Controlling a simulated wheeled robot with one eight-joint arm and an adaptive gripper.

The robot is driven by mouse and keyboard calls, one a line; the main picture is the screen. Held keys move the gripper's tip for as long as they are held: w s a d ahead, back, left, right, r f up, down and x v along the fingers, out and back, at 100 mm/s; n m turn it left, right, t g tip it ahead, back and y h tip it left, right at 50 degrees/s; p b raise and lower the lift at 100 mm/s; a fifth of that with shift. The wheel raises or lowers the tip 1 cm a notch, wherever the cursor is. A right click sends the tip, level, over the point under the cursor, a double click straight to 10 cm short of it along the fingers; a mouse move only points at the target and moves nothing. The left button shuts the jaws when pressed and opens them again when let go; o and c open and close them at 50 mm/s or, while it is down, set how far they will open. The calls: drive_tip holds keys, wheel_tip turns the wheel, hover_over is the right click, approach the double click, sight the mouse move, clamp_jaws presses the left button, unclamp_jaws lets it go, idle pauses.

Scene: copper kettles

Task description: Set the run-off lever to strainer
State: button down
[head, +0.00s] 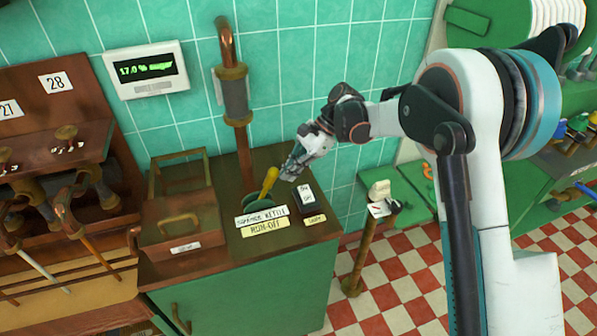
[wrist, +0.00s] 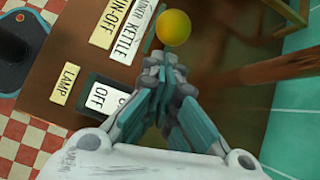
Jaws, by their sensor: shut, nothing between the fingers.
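The run-off lever (head: 269,182) has a yellow handle and rises from a dark green base on the brown counter, tilted a little to the right in the head view. Its round yellow knob (wrist: 173,28) shows from above in the wrist view. A cream "RUN-OFF" label (head: 265,228) and a white kettle label (head: 262,215) lie in front of it. My gripper (head: 287,175) is shut and empty, just right of the knob. In the wrist view its fingertips (wrist: 165,60) point at the knob with a small apparent gap.
A lamp switch (head: 306,198) with an "OFF" marking sits close to the right of the lever, under my gripper. A copper pipe (head: 238,120) rises behind the lever. A lidded wooden box (head: 180,225) stands to the left. A display (head: 147,70) hangs on the tiled wall.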

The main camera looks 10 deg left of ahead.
drive_tip(key=shift+s+a+r, duration=0.1)
drive_tip(key=shift+s+r, duration=0.05)
drive_tip(key=shift+r, duration=0.05)
idle(0.3)
drive_tip(key=shift+s+a+r+t+h+p, duration=0.15)
drive_tip(key=shift+a+r+t+h+p, duration=0.15)
drive_tip(key=shift+p, duration=0.1)
drive_tip(key=s+a+r+t+h+p, duration=0.3)
drive_tip(key=s+a+h+p, duration=0.2)
drive_tip(key=a, duration=0.4)
drive_tip(key=shift+s+r+t+h, duration=0.25)
drive_tip(key=shift+s+t+h, duration=0.05)
drive_tip(key=shift+h, duration=0.2)
drive_tip(key=shift+s+a, duration=0.1)
drive_tip(key=shift+a, duration=0.1)
idle(0.4)
